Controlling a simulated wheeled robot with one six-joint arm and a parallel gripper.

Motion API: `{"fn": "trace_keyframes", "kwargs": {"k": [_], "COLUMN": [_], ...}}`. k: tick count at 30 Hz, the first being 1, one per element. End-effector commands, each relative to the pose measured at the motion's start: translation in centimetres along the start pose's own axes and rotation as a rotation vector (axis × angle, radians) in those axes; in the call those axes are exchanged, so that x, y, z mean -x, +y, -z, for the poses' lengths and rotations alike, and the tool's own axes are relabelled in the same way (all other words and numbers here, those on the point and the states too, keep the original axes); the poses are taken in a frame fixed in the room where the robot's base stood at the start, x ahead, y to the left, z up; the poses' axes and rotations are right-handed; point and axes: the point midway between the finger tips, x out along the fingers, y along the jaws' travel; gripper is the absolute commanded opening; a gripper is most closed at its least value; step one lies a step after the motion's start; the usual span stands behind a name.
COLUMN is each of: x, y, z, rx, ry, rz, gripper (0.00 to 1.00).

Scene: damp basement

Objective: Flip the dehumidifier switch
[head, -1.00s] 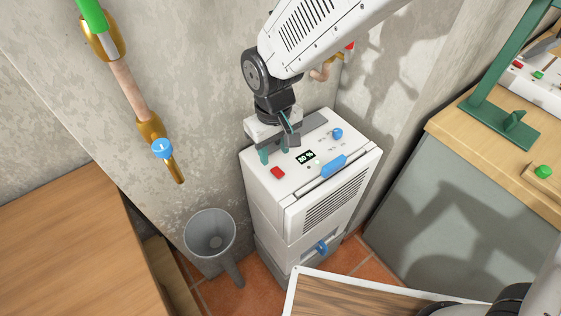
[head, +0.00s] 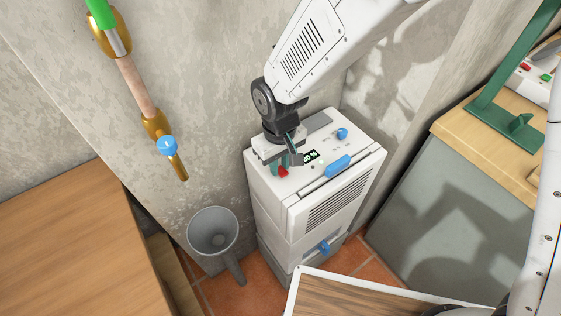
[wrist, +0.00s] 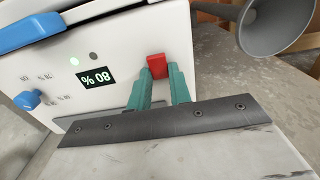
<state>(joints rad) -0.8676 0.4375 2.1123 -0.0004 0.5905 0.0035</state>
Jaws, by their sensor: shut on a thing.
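The white dehumidifier (head: 335,195) stands against the wall, its top panel facing up. Its red switch (head: 284,171) is at the panel's left front corner and partly hidden by my gripper in the head view. In the wrist view the red switch (wrist: 156,66) sits between the tips of my teal fingers. My gripper (wrist: 160,74) is shut on it. In the head view my gripper (head: 285,163) reaches down onto the panel's left side. A display (wrist: 95,79) reads 80 %, upside down in the wrist view, with a small green light (wrist: 74,63) beside it.
A blue knob (head: 342,133) and a blue handle (head: 337,166) are on the dehumidifier's top. A grey funnel-like container (head: 213,232) stands left of it. A pipe with a blue valve (head: 167,146) hangs on the wall. A wooden table (head: 80,240) is at left, a workbench (head: 440,180) at right.

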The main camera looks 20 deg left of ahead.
Motion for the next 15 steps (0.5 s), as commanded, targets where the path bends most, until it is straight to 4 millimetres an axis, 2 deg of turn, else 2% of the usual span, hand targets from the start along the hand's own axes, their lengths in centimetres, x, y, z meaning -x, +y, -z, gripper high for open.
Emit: {"fn": "trace_keyframes", "kwargs": {"k": [15], "x": [0.06], "y": [-0.1], "z": [-1.0], "rx": [0.0], "ry": [0.304], "rz": [0.001], "gripper": [0.0]}}
